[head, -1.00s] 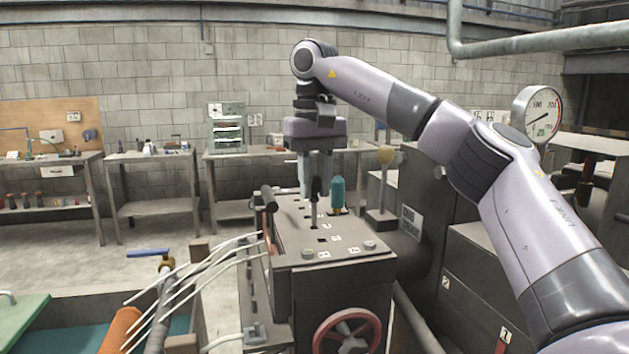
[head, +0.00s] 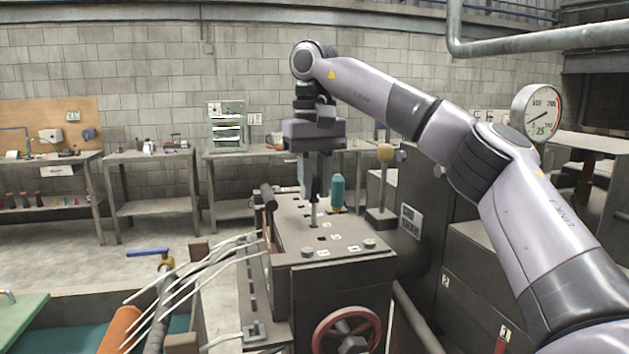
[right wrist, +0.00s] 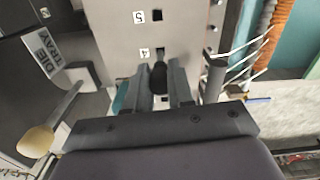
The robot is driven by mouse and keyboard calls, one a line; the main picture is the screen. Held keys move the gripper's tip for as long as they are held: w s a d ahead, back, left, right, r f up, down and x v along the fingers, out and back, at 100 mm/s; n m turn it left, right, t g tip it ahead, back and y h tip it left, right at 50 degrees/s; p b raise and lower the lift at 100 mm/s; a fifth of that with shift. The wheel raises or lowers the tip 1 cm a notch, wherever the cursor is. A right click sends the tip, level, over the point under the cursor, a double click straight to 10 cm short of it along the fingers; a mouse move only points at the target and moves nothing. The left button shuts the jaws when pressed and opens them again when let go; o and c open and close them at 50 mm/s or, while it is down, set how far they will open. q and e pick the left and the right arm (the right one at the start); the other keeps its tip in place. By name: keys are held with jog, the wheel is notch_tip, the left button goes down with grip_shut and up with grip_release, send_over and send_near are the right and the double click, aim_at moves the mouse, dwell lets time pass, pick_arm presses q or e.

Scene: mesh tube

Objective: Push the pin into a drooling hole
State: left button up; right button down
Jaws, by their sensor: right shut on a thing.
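My right gripper (head: 314,185) points straight down over the top plate of a dark machine block (head: 345,240). It is shut on the dark handle of an upright pin (head: 314,214), whose lighter shaft reaches down to the plate; whether its tip is inside a hole I cannot tell. In the right wrist view the pin's dark rounded end (right wrist: 159,76) sits between the two fingers, next to the hole area labelled 4. My left gripper is not in view.
A teal bottle-shaped thing (head: 337,191) stands right behind the pin. A lever with a tan knob (head: 385,154) rises to the right. Pale thin strands (head: 205,262) stick out from the block's left side. A red handwheel (head: 347,331) is on its front.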

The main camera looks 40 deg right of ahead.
aim_at(314, 201)
jog(key=shift+f+b, duration=0.95)
jog(key=shift+f, duration=1.25)
dwell(1.4)
jog(key=c, duration=0.9)
grip_release()
jog(key=shift+r, duration=0.1)
notch_tip(314, 201, up, 5)
jog(key=shift+r+p, duration=0.15)
jog(key=shift+p, duration=1.1)
jog(key=shift+r, duration=0.9)
jog(key=shift+f, duration=0.1)
